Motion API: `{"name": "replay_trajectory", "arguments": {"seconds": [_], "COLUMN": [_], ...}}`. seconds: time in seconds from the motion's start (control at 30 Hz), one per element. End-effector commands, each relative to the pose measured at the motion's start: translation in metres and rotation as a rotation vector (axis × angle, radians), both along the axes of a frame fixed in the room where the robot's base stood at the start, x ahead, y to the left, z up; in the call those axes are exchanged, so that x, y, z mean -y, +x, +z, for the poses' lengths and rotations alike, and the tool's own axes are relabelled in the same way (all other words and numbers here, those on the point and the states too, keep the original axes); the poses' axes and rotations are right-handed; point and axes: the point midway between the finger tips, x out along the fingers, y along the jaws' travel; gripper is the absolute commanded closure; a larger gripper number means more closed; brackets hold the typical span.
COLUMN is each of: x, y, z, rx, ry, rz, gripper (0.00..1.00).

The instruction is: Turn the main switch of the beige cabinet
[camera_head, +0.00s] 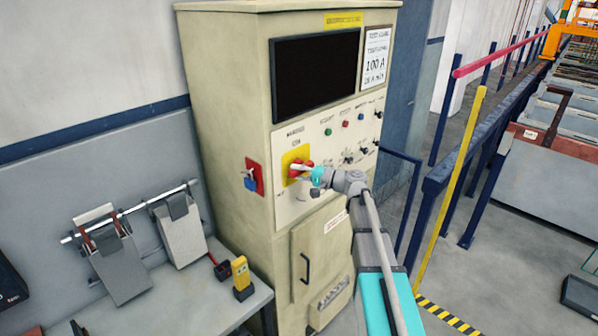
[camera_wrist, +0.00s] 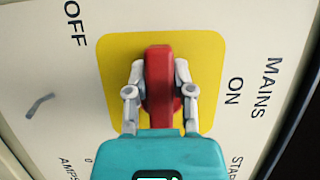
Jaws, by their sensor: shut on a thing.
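The beige cabinet (camera_head: 232,120) stands in the middle of the head view, with a dark screen and a control panel. Its main switch is a red handle (camera_wrist: 158,75) on a yellow plate (camera_wrist: 208,60); the red and yellow also show in the head view (camera_head: 288,161). In the wrist view the labels OFF and MAINS ON lie on either side of the plate. My gripper (camera_wrist: 158,82) is shut on the red handle, one finger on each side. The handle's lower part is hidden behind my gripper's teal body. In the head view my gripper (camera_head: 305,170) reaches the panel from the right.
Smaller knobs and buttons (camera_head: 347,126) sit right of the switch. A red plate with a blue part (camera_head: 253,177) is on the cabinet's left side. A grey bench (camera_head: 190,305) stands at left, a yellow post (camera_head: 452,190) and blue railing at right.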

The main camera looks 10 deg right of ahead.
Motion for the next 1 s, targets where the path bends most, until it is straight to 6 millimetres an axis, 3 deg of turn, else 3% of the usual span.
{"name": "replay_trajectory", "arguments": {"seconds": [0.2, 0.23, 0.4, 1.0], "x": [0.0006, 0.0006, 0.0003, 0.007], "y": [0.0012, 0.0012, 0.0007, -0.0043], "z": [-0.0004, -0.0004, -0.0003, -0.0001], "rx": [0.0, 0.0, 0.0, -0.001], "ry": [-0.001, -0.001, -0.001, 0.001], "rz": [-0.003, -0.003, -0.002, -0.001], "gripper": [1.0, 0.67, 0.35, 0.34]}}
